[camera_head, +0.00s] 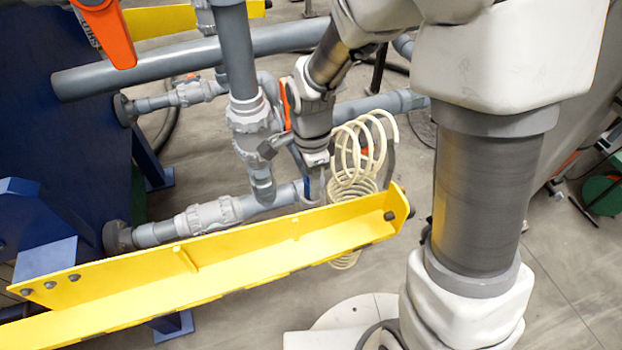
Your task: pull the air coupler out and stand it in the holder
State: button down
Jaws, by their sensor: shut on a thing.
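My gripper (314,186) points down beside the grey piping, just behind the yellow beam. Its fingers are small in the view and close together, shut on what looks like the air coupler, of which a small blue part (306,188) shows between them. A cream coiled air hose (352,178) hangs just to the right of the gripper, partly behind the yellow beam. Whether the coupler is still seated on a fitting is too small to tell. I cannot make out the holder.
Grey pipes with a union (250,125) stand left of my gripper. An orange valve handle (104,30) is at upper left. A blue frame (45,130) fills the left.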

jog(key=shift+f, duration=0.2)
dwell(0.4)
jog(key=shift+f+b, duration=0.5)
jog(key=shift+b, duration=0.15)
jog(key=shift+c, duration=2.3)
grip_release()
notch_tip(320, 180, up, 17)
jog(key=p, duration=0.3)
jog(key=shift+r, duration=0.1)
jog(key=s+d+r+n+t+p, duration=0.4)
jog(key=s+d+r+n, duration=0.6)
jog(key=n, duration=0.4)
jog(key=shift+s+d+r+n+t+p, duration=0.35)
jog(key=shift+s+r+t, duration=0.4)
jog(key=shift+s, duration=0.45)
